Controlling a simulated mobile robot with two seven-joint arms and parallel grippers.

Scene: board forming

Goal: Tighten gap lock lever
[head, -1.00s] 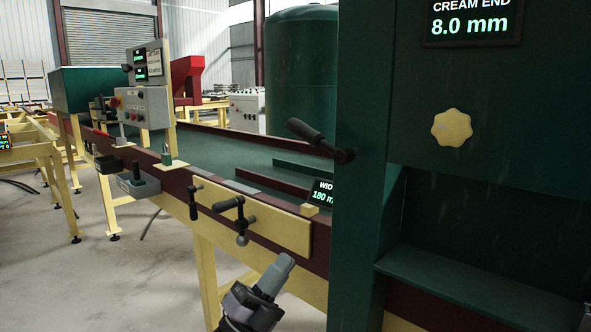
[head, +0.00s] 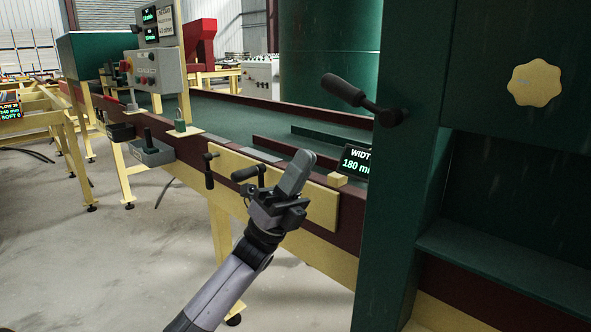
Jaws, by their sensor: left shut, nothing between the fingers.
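A black lever (head: 345,91) with a thick grip sticks out to the left from the green upright of the machine. Two more black levers sit on the cream plate along the rail: one at the left (head: 209,170), and one (head: 246,174) partly hidden behind my left gripper. No label shows which one is the gap lock lever. My left gripper (head: 296,172) is shut and empty, pointing up in front of the cream plate, below and left of the upright's lever. In the picture it overlaps the right plate lever; I cannot tell if they touch. My right gripper is out of view.
The green upright (head: 400,200) blocks the right side. A cream star knob (head: 534,83) is on the green panel. A width display (head: 356,163) reads 180. A control box (head: 156,68) and a grey tray (head: 150,153) stand left. The floor at lower left is clear.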

